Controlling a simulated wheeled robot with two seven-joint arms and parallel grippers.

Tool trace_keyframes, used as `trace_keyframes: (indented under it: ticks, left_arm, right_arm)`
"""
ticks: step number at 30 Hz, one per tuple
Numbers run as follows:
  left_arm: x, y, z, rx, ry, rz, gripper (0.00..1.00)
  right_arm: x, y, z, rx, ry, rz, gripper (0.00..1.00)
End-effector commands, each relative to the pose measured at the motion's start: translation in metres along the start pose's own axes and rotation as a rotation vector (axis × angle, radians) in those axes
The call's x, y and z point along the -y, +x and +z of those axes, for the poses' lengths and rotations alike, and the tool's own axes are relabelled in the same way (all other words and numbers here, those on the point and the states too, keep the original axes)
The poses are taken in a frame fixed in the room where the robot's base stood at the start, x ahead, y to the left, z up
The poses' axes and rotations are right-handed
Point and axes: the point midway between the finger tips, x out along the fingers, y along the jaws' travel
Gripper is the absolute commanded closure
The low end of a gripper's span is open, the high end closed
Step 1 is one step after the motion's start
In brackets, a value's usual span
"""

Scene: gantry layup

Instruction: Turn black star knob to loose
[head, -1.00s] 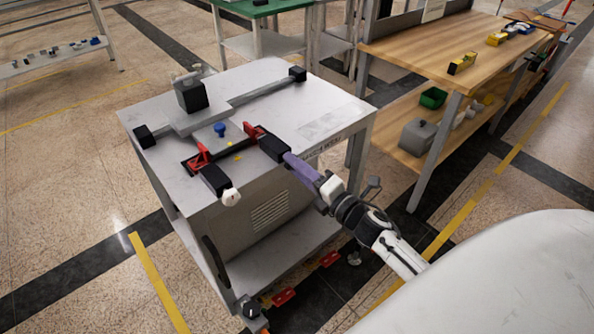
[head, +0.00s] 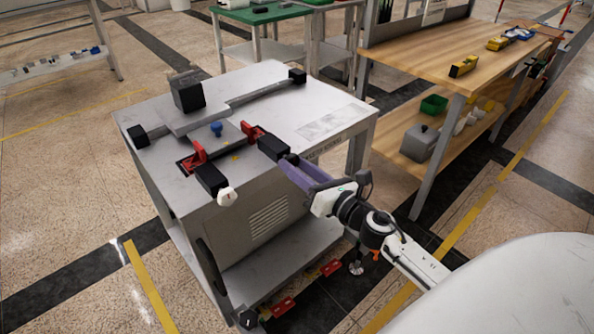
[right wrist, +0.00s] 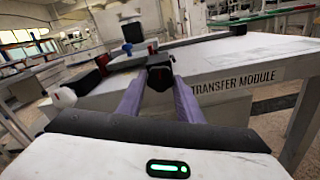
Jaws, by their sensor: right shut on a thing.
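The black star knob (right wrist: 159,77) is at the front of a black block (head: 272,148) on the right side of the white transfer module (head: 300,100). In the right wrist view it sits between the two purple fingers of my right gripper (right wrist: 158,88). In the head view my right gripper (head: 288,164) reaches the block from the lower right and is shut on the knob, which is mostly hidden there. The knob's turn angle cannot be read. My left gripper is not in view.
Red clamps (head: 196,155) stand near a blue knob (head: 216,128) on the module. A white knob (head: 227,196) sticks out at the front left. A wooden bench (head: 420,55) stands to the right. Floor beside the module's left is clear.

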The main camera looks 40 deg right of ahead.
Motion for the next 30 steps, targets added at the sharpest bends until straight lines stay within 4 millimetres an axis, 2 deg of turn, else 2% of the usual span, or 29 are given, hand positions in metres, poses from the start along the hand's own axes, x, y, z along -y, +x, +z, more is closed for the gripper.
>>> trace_keyframes:
  ticks: [10, 27, 28, 30]
  left_arm:
    - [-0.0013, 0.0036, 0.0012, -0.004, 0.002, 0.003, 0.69]
    - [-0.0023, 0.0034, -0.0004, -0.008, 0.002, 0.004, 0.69]
    - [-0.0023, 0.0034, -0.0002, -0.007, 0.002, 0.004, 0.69]
    - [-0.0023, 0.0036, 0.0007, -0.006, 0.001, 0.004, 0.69]
  right_arm:
    - [0.0008, -0.0005, -0.0014, -0.002, -0.152, 0.000, 0.89]
    - [0.0008, -0.0005, -0.0012, -0.003, -0.181, 0.000, 0.89]
    - [0.0008, -0.0005, -0.0013, -0.003, -0.181, 0.000, 0.64]
    - [0.0007, -0.0005, -0.0012, -0.003, -0.180, 0.000, 0.52]
